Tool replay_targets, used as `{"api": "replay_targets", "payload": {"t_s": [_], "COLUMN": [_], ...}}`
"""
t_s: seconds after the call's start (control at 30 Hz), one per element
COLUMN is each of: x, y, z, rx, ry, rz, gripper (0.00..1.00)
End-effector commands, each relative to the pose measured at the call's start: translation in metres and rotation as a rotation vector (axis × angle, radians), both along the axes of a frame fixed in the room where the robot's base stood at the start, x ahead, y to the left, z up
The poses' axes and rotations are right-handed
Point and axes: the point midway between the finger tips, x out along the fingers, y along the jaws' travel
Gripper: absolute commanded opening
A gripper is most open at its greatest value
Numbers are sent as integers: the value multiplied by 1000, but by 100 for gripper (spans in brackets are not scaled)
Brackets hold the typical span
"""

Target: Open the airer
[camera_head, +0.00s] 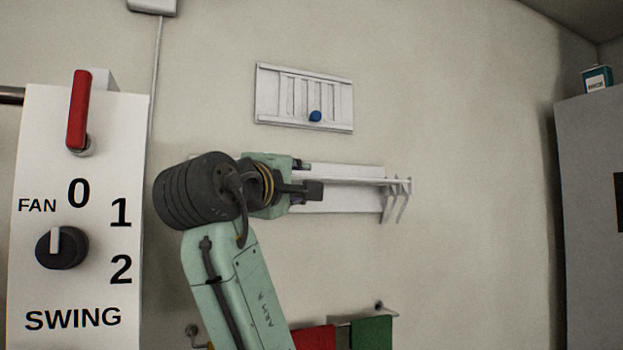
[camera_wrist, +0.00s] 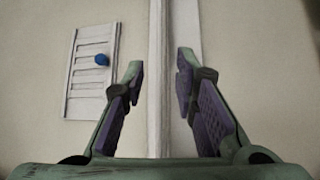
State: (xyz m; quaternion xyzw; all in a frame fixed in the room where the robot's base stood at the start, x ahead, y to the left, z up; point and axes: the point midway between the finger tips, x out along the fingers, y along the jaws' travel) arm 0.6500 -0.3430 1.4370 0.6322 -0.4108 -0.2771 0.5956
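A white wall-mounted rack (camera_head: 345,203) with a long front rail and bent arms at its right end looks like the airer. My gripper (camera_head: 312,188) is at the rack's left part in the head view, and my arm hides its left end. In the wrist view my gripper (camera_wrist: 160,68) is open, with one finger on each side of the white rail (camera_wrist: 155,110). The fingers look apart from the rail; how far it reaches in depth between them is unclear.
A white slatted panel (camera_head: 270,95) with a blue knob (camera_head: 315,116) is on the wall above. A control board (camera_head: 60,290) with a red lever and dial stands left. Red (camera_head: 314,338) and green cloths (camera_head: 372,334) hang below. A grey cabinet (camera_head: 590,220) is right.

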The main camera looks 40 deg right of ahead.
Motion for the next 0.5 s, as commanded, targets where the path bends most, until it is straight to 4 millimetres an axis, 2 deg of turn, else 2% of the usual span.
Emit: {"api": "replay_targets", "payload": {"t_s": [0.3,0.5], "x": [30,45], "y": [-51,-75], "z": [11,14], "rx": [5,2], "ry": [4,2], "rz": [-1,-1], "gripper": [26,26]}}
